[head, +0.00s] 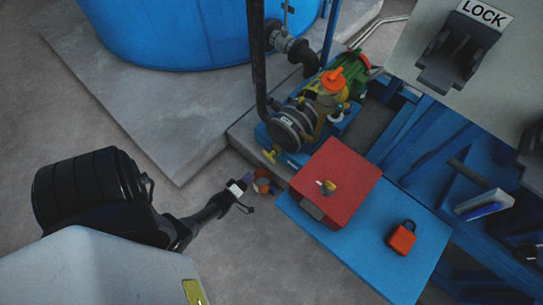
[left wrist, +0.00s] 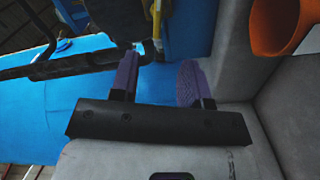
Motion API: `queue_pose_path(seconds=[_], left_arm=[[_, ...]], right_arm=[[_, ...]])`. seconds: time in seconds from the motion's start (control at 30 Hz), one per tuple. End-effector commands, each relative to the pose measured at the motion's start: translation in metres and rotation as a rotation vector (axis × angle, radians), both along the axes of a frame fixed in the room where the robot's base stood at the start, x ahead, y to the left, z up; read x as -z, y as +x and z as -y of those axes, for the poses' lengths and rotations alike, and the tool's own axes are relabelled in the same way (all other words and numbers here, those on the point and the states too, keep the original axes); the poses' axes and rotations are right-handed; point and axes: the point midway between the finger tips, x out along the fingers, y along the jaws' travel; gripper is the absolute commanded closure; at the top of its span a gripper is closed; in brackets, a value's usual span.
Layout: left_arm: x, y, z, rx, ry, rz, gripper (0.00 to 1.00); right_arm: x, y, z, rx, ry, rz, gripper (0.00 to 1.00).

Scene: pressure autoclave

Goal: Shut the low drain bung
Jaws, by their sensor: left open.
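My left gripper (head: 243,186) reaches in from the left, low beside the concrete step and the pump. In the left wrist view its two purple fingers (left wrist: 160,84) stand apart with nothing between them. A small orange part (head: 263,184) lies just beyond the fingertips in the head view. An orange, cup-like part (left wrist: 274,28) shows at the top right of the left wrist view, off to the side of the fingers. A small yellow handle (head: 268,155) sticks out low on the pump's near end. I cannot tell for certain which part is the drain bung. My right gripper is not in view.
The pump (head: 293,127) stands on the concrete step beside a blue tank (head: 180,35). The floor (head: 95,130) at left is clear.

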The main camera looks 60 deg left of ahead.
Motion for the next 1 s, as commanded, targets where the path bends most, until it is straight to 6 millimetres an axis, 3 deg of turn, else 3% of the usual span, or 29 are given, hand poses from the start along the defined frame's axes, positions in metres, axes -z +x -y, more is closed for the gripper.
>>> queue_pose_path(seconds=[0.27, 0.7, 1.0], left_arm=[[-0.001, 0.011, -0.003, 0.002, -0.098, 0.051, 0.58], [0.000, 0.084, -0.030, 0.001, -0.094, 0.050, 0.58], [0.000, 0.120, -0.042, 0.001, -0.096, 0.048, 0.58]], right_arm=[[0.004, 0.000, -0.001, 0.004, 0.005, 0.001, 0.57], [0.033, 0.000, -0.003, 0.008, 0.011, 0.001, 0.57], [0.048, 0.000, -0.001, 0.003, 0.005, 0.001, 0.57]])
